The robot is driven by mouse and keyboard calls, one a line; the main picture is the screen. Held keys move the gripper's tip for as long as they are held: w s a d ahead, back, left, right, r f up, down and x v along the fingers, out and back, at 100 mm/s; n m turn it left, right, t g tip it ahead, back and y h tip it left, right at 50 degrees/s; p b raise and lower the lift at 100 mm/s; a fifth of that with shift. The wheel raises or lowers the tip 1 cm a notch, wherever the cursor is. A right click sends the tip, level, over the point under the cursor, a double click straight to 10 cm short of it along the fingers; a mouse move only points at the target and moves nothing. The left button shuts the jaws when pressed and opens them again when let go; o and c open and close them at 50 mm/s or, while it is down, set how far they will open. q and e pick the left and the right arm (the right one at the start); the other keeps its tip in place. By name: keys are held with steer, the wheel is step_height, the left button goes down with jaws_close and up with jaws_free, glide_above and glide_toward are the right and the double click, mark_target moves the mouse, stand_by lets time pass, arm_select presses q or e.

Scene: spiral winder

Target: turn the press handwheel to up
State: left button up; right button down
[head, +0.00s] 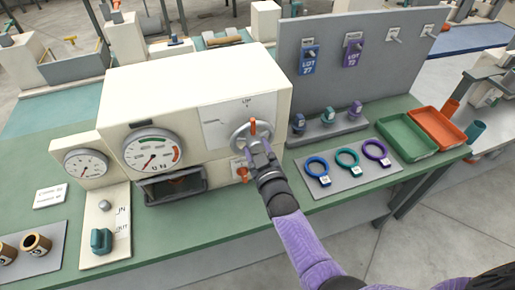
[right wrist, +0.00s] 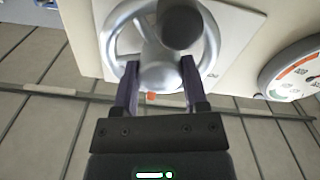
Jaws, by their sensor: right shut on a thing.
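The press handwheel (head: 234,141) is a silver spoked wheel on the right part of the cream press front (head: 190,97). An orange mark (head: 253,126) shows at its top in the head view. My right gripper (head: 258,150) is at the lower part of the wheel and shut on it. In the right wrist view the wheel (right wrist: 113,42) lies ahead, with a dark round knob (right wrist: 181,26) in front of it. The two fingers of my right gripper (right wrist: 158,82) stand on either side of the lower wheel, partly hiding it. My left gripper is not in view.
Two dials, one large (head: 153,152) and one small (head: 84,167), sit left of the wheel. A grey mat (head: 345,187) with coloured rings lies to the right, near a green tray (head: 405,137) and an orange tray (head: 437,128). A grey upright panel (head: 390,75) stands behind.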

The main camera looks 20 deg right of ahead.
steer(key=shift+f, duration=0.15)
steer(key=shift+c, duration=0.6)
jaws_free()
steer(key=shift+s, duration=0.1)
steer(key=s+p, duration=0.1)
steer(key=s, duration=0.8)
steer(key=shift+s+d+p, duration=0.15)
steer(key=shift+s+p, duration=0.25)
